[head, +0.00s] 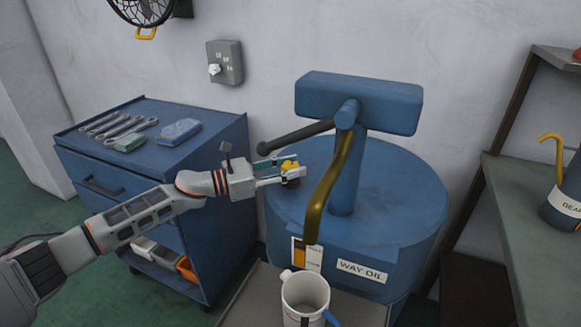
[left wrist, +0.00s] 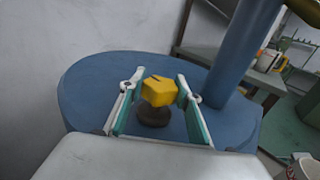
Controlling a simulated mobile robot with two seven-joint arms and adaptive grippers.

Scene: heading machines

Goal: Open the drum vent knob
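The drum vent knob (head: 289,166) is a yellow cap on a dark round base, on top of the blue oil drum (head: 400,195) near its left edge. My left gripper (head: 288,172) is at the knob, its fingers on either side of it. In the left wrist view the yellow knob (left wrist: 159,91) sits between the two teal-lined fingers (left wrist: 158,105), with a visible gap on at least the left side. The fingers look open around it; I cannot tell whether the right finger touches. My right gripper is not in view.
A blue pump with a dark lever and brass spout (head: 328,190) rises from the drum. A white mug (head: 305,298) stands below the spout. A blue tool cart (head: 215,150) with wrenches is at left, a shelf (head: 530,215) at right.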

